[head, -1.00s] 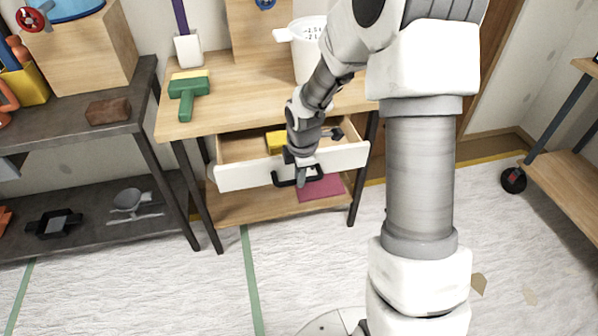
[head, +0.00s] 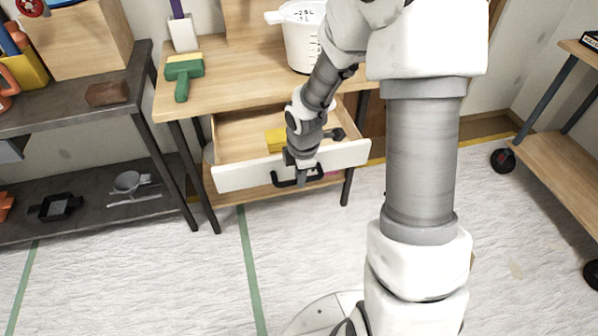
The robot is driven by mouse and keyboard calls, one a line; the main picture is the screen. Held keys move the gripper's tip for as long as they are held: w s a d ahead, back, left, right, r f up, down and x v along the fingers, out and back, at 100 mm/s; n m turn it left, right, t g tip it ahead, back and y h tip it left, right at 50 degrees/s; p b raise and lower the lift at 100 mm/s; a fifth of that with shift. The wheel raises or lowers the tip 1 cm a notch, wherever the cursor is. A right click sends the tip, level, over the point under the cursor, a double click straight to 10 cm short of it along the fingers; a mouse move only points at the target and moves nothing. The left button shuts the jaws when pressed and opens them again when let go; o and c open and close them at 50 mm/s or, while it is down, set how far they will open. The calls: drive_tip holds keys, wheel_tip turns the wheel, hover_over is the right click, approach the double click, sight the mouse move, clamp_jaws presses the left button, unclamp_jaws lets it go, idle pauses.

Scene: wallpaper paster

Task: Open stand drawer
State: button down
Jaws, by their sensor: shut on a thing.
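The stand (head: 240,84) is a wooden table with dark legs. Its drawer (head: 238,177) has a white front and is pulled well out, with its wooden inside showing. A yellow thing (head: 276,139) and a dark tool (head: 349,133) lie in the drawer. My gripper (head: 300,174) points down in front of the drawer and is shut on its black handle (head: 285,183). My arm hides part of the drawer's inside and front, and the fingertips are small in the view.
A dark shelf (head: 75,102) is at the left and a wheeled wooden shelf (head: 548,165) at the right. The floor (head: 195,285) in front is clear.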

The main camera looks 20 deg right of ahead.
idle(0.4)
drive_tip(key=c, duration=0.8)
unclamp_jaws()
drive_tip(key=shift+r, duration=0.1)
drive_tip(key=s+r+p, duration=0.3)
drive_tip(key=r+p, duration=0.4)
drive_tip(key=r, duration=1)
drive_tip(key=shift+s, duration=0.15)
